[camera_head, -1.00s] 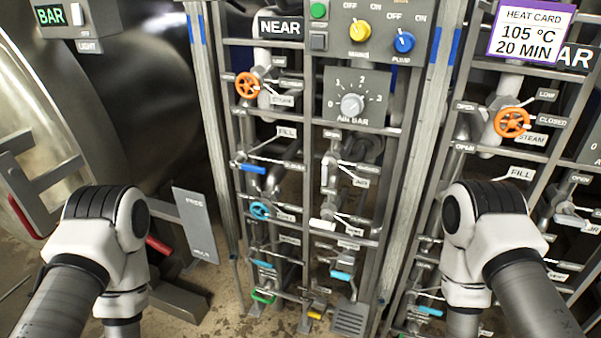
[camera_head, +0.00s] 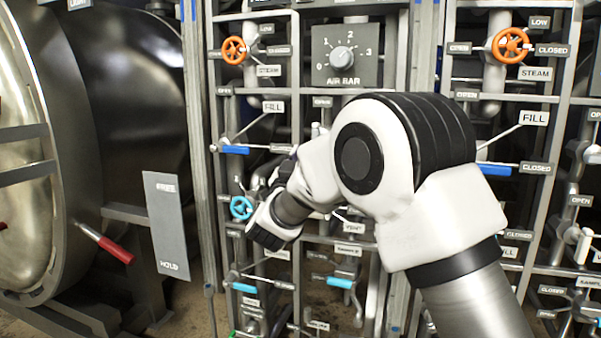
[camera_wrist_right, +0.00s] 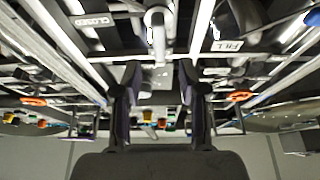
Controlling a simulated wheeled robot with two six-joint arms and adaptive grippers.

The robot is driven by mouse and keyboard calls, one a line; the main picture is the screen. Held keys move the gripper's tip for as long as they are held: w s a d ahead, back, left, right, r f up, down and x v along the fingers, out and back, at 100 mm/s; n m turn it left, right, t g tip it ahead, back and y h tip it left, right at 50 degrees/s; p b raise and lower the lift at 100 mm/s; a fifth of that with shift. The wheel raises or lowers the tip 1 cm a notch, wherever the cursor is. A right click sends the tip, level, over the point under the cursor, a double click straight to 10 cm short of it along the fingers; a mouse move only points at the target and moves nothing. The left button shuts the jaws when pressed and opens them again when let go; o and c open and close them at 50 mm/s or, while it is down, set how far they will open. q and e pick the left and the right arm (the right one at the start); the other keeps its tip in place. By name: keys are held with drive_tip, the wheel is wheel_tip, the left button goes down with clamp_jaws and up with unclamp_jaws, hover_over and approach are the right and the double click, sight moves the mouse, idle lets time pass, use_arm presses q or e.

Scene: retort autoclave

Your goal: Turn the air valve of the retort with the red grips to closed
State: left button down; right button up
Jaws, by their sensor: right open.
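The retort (camera_head: 30,150) at the left has a red grip (camera_head: 115,249) on its door side. In the valve rack beside it, the area below the AIR BAR dial (camera_head: 342,58) is mostly covered by my right arm, so the air valve's handle and setting are hidden in the head view. My right gripper shows in the right wrist view (camera_wrist_right: 158,82), open and empty. A pale upright handle or pipe end (camera_wrist_right: 158,38) appears ahead, between the fingers and apart from them; I cannot tell which valve it is. My left gripper is out of view.
Near my right arm are an orange steam wheel (camera_head: 234,50), a blue fill lever (camera_head: 235,150) and a light-blue wheel (camera_head: 241,208). A second rack with another orange wheel (camera_head: 510,46) stands right. Rack bars and pipes crowd the space. A grey HOLD plate (camera_head: 166,225) hangs left.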

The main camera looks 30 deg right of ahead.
sight(315, 136)
drive_tip(key=b+x, duration=0.1)
drive_tip(key=x, duration=0.6)
drive_tip(key=shift+w+d+r, duration=0.15)
drive_tip(key=shift+d+r, duration=0.1)
drive_tip(key=shift+r, duration=0.05)
drive_tip(key=shift+c, duration=0.4)
clamp_jaws()
